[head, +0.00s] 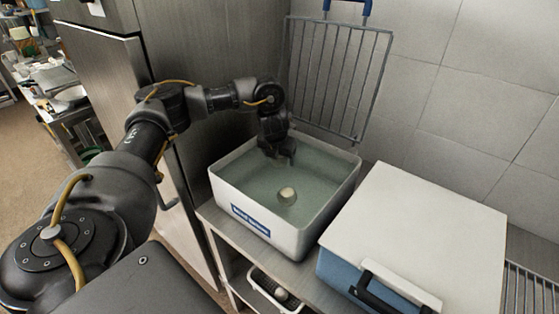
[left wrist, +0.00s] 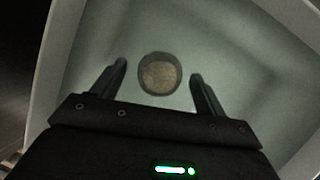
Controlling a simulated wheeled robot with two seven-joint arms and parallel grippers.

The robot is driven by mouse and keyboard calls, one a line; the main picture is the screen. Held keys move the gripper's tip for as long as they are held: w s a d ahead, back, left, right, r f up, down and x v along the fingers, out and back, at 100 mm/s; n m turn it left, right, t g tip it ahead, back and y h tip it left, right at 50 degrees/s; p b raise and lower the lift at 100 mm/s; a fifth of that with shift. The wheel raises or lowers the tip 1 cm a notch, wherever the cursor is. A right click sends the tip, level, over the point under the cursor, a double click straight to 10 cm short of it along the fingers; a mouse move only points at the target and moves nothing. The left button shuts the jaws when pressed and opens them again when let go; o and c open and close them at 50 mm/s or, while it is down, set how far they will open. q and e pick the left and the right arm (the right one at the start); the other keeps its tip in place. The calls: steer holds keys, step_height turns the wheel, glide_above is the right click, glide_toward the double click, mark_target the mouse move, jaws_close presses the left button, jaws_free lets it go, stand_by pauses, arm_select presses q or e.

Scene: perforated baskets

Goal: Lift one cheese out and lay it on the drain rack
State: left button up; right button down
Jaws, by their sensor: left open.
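One round pale cheese (head: 287,196) lies in the cloudy greenish liquid of a white tub (head: 232,201) with a blue label. In the left wrist view the cheese (left wrist: 160,74) is a round, darker-rimmed disc between and beyond my fingertips. My left gripper (head: 284,155) points down over the back part of the tub, open and empty, apart from the cheese. In the left wrist view its fingers (left wrist: 159,80) stand on either side of the cheese. A metal wire rack (head: 527,291) shows partly at the lower right edge. My right gripper is out of view.
A closed box with a white lid (head: 425,222) and black handle stands right of the tub. A wire grid (head: 338,78) with blue handles leans upright behind the tub. A steel cabinet (head: 105,50) stands at left. A small basket (head: 275,290) sits on a lower shelf.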

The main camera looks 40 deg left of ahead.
arm_select(q)
steer(key=shift+x, duration=0.9)
steer(key=shift+w, duration=0.1)
steer(key=shift+r, duration=0.1)
steer(key=c, duration=1.2)
steer(key=shift+o, duration=0.2)
steer(key=shift+r, duration=0.1)
